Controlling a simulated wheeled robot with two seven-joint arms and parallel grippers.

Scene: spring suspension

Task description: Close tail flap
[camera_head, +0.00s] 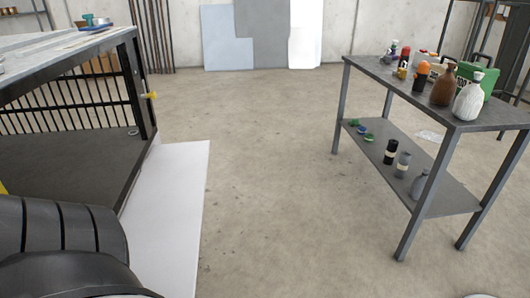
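A dark metal frame with barred sides (128,85) stands at the left, with a dark floor (60,165) inside it. Its end facing right is open. A flat white panel (175,215) extends right from the frame's lower edge. It looks like the tail flap, lowered, but I cannot tell whether it is hinged to the frame or touches the ground. A small yellow fitting (150,95) sticks out from the frame's corner post. Neither of my grippers shows in this view.
A grey two-level table (408,90) with bottles and cans stands at the right. Small round items (360,130) and several bottles are on its lower shelf. Grey and white sheets (262,35) lean on the back wall. The concrete floor (270,170) between is clear.

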